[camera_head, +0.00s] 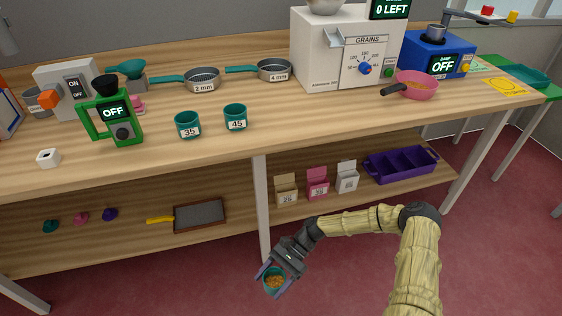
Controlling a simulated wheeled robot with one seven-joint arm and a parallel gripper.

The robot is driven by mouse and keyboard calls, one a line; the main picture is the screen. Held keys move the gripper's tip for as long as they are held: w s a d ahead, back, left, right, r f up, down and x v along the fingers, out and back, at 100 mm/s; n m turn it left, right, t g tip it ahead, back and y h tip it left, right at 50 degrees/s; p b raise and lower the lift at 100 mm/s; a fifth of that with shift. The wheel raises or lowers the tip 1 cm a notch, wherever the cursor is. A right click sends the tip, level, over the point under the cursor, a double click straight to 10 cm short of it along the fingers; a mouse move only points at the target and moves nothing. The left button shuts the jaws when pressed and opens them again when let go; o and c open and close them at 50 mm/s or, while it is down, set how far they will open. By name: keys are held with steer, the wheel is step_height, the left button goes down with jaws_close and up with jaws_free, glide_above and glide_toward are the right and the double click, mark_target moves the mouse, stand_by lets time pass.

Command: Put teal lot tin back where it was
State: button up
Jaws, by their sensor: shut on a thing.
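My gripper (273,279) is shut on a teal tin (267,285) with golden grain in it. It holds the tin low, in front of the bench's lower shelf and over the red floor. No label shows on the held tin. Two other teal tins stand upright on the bench top: one marked 35 (188,125) and, to its right, one marked 45 (235,117). My gripper is well below and in front of them.
The wooden bench (330,139) has a front leg (262,200) close behind my gripper. A green meter (121,125) stands left of the tins, and a grain counter (345,50) behind right. A pink pan (415,85) is further right. Bench top is clear right of tin 45.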

steer(key=w+d+r+m+t+y, duration=0.1)
steer(key=w+r+m+t+y, duration=0.1)
steer(key=w+m+t, duration=0.55)
steer(key=w+d+r+m+t+y, duration=0.1)
steer(key=w+r+m+t, duration=0.2)
steer(key=w+m+t, duration=0.5)
steer(key=w+d+m+t+h, duration=0.3)
steer(key=d+m+h, duration=0.3)
steer(key=d, duration=0.3)
steer(key=w+d+m+t+h, duration=0.3)
steer(key=d+m+t+h, duration=0.2)
steer(key=d, duration=0.4)
steer(key=shift+w+r+m+h, duration=0.2)
steer(key=shift+r+m+h, duration=0.2)
steer(key=shift+m+h, duration=0.2)
steer(key=shift+d, duration=0.1)
